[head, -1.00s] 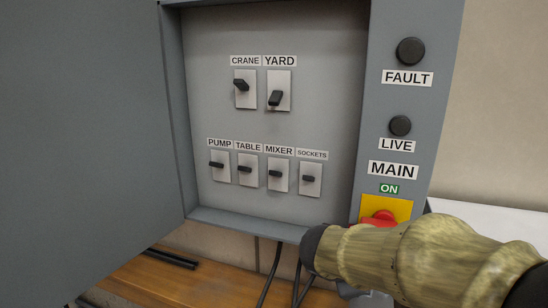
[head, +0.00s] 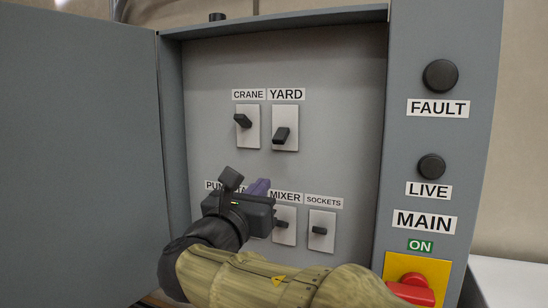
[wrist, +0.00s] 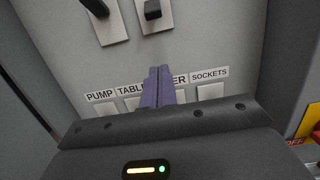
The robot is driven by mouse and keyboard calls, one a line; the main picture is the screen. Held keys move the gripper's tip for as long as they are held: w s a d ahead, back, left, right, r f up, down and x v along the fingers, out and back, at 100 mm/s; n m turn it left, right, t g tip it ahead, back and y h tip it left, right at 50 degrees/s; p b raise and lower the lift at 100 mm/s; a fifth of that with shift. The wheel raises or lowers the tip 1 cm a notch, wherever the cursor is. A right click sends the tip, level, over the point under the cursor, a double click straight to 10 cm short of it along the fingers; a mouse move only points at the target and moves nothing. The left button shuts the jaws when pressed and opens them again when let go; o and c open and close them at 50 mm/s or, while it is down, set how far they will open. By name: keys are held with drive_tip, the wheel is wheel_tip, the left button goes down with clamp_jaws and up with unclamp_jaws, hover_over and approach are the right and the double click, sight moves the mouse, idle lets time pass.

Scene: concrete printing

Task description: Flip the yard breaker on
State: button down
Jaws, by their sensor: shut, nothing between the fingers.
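The yard breaker (head: 281,136) is a black toggle on a white plate under the YARD label (head: 286,94), in the upper row of the open cabinet. Its toggle slants downward. In the wrist view the right one of two toggles (wrist: 152,9) at the top edge appears to be it, partly cut off. My gripper (head: 259,187) is in front of the lower row, below the yard breaker and apart from it. Its purple fingers (wrist: 158,86) are closed together and empty, near the TABLE and MIXER labels in the wrist view.
The crane breaker (head: 243,121) sits just left of the yard one. My gripper hides the pump and table switches; the mixer (head: 282,224) and sockets (head: 320,230) switches show. The open door (head: 85,150) stands left, and the red main knob (head: 410,289) is lower right.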

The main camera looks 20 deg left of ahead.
sight(281, 136)
drive_tip(key=p+x, duration=0.5)
drive_tip(key=x, duration=0.4)
drive_tip(key=shift+w+d+r, duration=0.1)
drive_tip(key=shift+w+r, duration=0.05)
drive_tip(key=shift+w, duration=0.05)
drive_tip(key=r+p, duration=0.1)
drive_tip(key=s+r+p, duration=0.1)
drive_tip(key=r, duration=0.1)
drive_tip(key=shift+p, duration=0.35)
drive_tip(key=shift+s+r, duration=0.1)
drive_tip(key=shift+s, duration=0.05)
drive_tip(key=shift+r+g+p, duration=0.1)
drive_tip(key=shift+g+p, duration=0.2)
drive_tip(key=shift+p, duration=0.05)
drive_tip(key=shift+s+r, duration=0.1)
drive_tip(key=shift+s, duration=0.05)
